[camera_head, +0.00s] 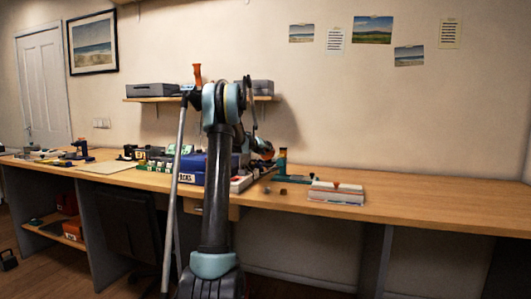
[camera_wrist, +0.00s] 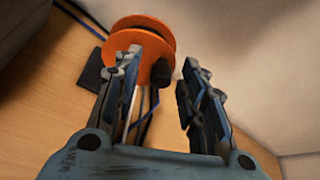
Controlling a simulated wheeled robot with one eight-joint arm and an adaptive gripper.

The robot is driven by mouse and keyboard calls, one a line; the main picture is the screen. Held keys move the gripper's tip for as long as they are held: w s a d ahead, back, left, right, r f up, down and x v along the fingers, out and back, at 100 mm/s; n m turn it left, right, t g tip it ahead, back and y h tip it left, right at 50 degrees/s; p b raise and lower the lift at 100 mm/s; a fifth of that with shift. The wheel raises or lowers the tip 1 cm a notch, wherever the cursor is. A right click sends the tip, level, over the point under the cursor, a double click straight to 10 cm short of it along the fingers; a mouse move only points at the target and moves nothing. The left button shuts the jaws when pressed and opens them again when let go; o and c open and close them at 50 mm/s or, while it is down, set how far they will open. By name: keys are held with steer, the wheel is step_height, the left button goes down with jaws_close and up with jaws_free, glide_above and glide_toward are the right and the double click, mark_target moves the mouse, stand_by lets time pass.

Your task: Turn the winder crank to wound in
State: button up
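The winder (camera_wrist: 140,32) is an orange double-flanged spool at the top of the wrist view, on a dark base (camera_wrist: 92,70). A dark knob (camera_wrist: 162,72), apparently the crank handle, stands out from the orange disc. My gripper (camera_wrist: 155,80) is open, its two fingers on either side of the knob in the picture. The left finger overlaps the disc; I cannot tell whether it touches. The right finger is apart from the knob. In the head view a small orange part (camera_head: 267,153) shows beside my arm's end, and my arm hides much around it.
Blue cable (camera_wrist: 80,18) runs beside the winder. In the head view a blue bin (camera_head: 190,162) stands left of my arm. A teal stand (camera_head: 281,163) and a white tray (camera_head: 336,194) are to the right. The bench's right end is clear.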

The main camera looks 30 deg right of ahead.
mark_target(269, 155)
steer(key=shift+d, duration=0.1)
steer(key=shift+c, duration=0.4)
jaws_close()
steer(key=m, duration=0.1)
steer(key=t+y, duration=0.1)
steer(key=m, duration=0.1)
steer(key=shift+s+d+f+m+y, duration=0.25)
steer(key=shift+s+f+m+y, duration=0.05)
steer(key=shift+s, duration=0.05)
steer(key=shift+s+d+f+m+t+y, duration=0.15)
steer(key=shift+f+m+t+y, duration=0.1)
steer(key=shift+m+t, duration=0.25)
steer(key=shift+s+d+f+m+t+y, duration=0.1)
steer(key=shift+s+f+m+t+y, duration=0.15)
steer(key=shift+m, duration=0.45)
steer(key=m+t, duration=0.1)
steer(key=f+m+t+y, duration=0.1)
steer(key=m, duration=0.1)
steer(key=shift+d+f, duration=0.1)
steer(key=shift+d, duration=0.05)
steer(key=shift+f+m+t+y, duration=0.3)
steer(key=shift+m+t+y, duration=0.1)
steer(key=shift+m, duration=0.3)
